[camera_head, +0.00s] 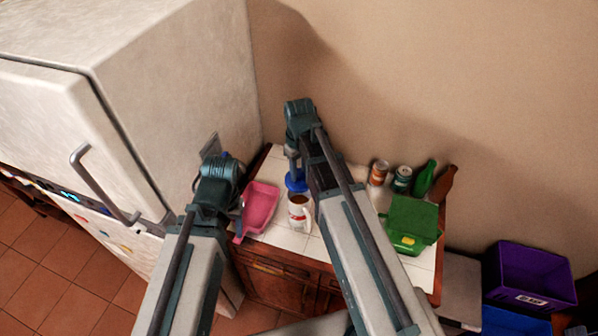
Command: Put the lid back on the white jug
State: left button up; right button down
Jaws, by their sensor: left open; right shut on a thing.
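The white jug (299,218) stands upright on the white tiled counter, with a red mark on its side. Its top is uncovered and shows a brown inside. My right gripper (294,172) points down and is shut on a blue lid (297,185). The lid appears just behind and above the jug's rim, apart from its opening; the exact height gap is hard to tell. My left gripper (239,217) is open near the pink tray, left of the jug, mostly hidden by its own wrist.
A pink tray (262,207) lies left of the jug. A green box (410,222), two cans (379,172) (402,178), a green bottle (425,178) and a brown bottle (446,183) stand to the right. The fridge (120,100) bounds the left, the wall the back.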

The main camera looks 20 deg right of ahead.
aim_at(299, 184)
jog(key=shift+s, duration=0.25)
jog(key=shift+w+f+b, duration=0.2)
jog(key=shift+f+b, duration=0.45)
jog(key=shift+b, duration=0.1)
notch_tip(299, 184, down, 5)
jog(key=b, duration=0.5)
jog(key=shift+s+f, duration=0.1)
dwell(1.4)
jog(key=shift+c, duration=2.2)
grip_release()
